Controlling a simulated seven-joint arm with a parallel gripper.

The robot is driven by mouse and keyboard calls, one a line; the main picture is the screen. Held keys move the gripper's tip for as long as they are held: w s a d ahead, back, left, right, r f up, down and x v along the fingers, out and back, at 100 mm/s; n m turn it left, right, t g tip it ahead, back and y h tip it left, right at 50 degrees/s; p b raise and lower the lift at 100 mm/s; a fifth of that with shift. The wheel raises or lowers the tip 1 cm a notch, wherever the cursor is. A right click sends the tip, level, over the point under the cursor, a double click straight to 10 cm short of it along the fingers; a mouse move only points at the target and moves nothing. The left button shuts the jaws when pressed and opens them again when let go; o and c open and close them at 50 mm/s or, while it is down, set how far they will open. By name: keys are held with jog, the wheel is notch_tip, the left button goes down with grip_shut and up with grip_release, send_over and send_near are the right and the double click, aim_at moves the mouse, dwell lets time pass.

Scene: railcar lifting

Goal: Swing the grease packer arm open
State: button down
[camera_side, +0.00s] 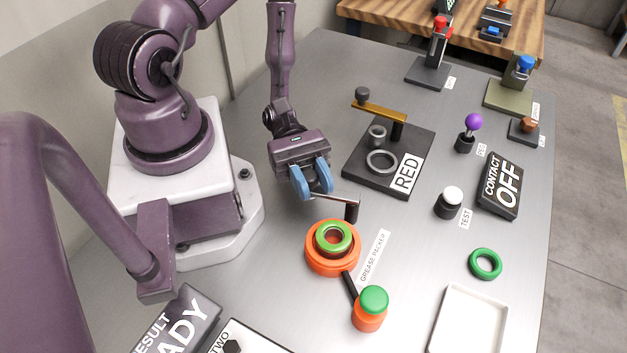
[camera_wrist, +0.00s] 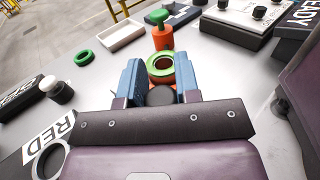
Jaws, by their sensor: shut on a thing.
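The grease packer (camera_side: 333,262) is an orange round base with a green ring (camera_side: 334,236) in its top. It also shows in the wrist view (camera_wrist: 160,66). A dark post (camera_side: 352,212) stands beside it, and the packer arm (camera_side: 335,197), a thin bar, runs from the post toward the upper left, clear of the open ring. My gripper (camera_side: 314,184) has blue fingers shut on the dark knob at the arm's end. The knob (camera_wrist: 160,96) shows between the fingers in the wrist view; the fingers hide it in the side view.
An orange canister with a green cap (camera_side: 374,299) joins the packer in front. A black RED fixture (camera_side: 366,176) with a brass arm (camera_side: 379,110) stands behind. A loose green ring (camera_side: 485,264), white tray (camera_side: 468,320) and white-topped TEST button (camera_side: 452,196) lie right.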

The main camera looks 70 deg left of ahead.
jog(key=m+g, duration=0.1)
jog(key=a+m+g, duration=0.1)
jog(key=g, duration=0.1)
jog(key=m+g, duration=0.1)
jog(key=shift+w+a+g, duration=0.3)
jog(key=shift+w+g, duration=0.1)
jog(key=c, duration=0.8)
grip_release()
jog(key=a, duration=0.4)
jog(key=w+a, duration=0.1)
jog(key=a, duration=0.3)
jog(key=w+a, duration=0.1)
jog(key=a, duration=0.3)
jog(key=shift+w+a, duration=0.15)
jog(key=shift+a, duration=0.25)
